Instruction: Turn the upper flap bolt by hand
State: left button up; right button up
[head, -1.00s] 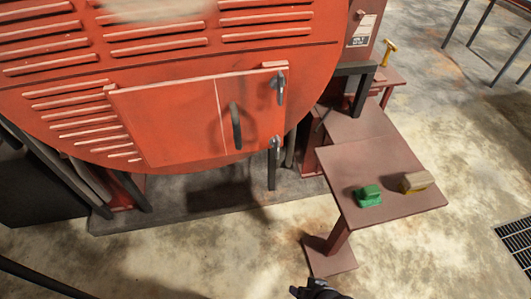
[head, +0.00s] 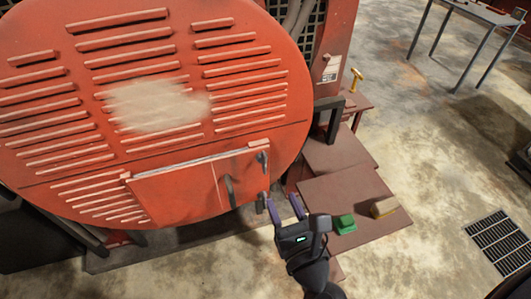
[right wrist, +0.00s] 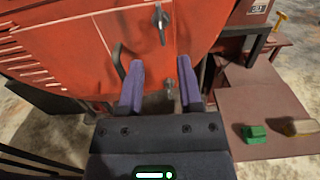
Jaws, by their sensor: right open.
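The orange flap (head: 180,193) sits closed against the round orange engine front. The upper flap bolt (head: 264,160), a small grey turn handle, is at the flap's upper right corner. In the right wrist view the upper bolt (right wrist: 160,24) points up and down, above the fingers. The lower bolt (head: 262,200) is at the lower right corner; it shows between the fingers in the right wrist view (right wrist: 170,90). My right gripper (head: 282,202) is open and empty, below and right of the upper bolt, apart from it. My left gripper is out of view.
A dark bar handle (head: 229,190) stands out from the flap. A brown table (head: 355,190) right of the gripper holds a green block (head: 345,224) and a tan block (head: 383,207). A yellow tap-like handle (head: 355,78) stands behind. The floor at right is clear around a grate (head: 500,240).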

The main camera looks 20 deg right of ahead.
aim_at(266, 165)
jog(key=w, duration=0.4)
jog(key=w+p, duration=0.1)
jog(key=w, duration=0.4)
jog(key=shift+w+a+f+p, duration=0.15)
jog(key=shift+p, duration=0.15)
grip_shut()
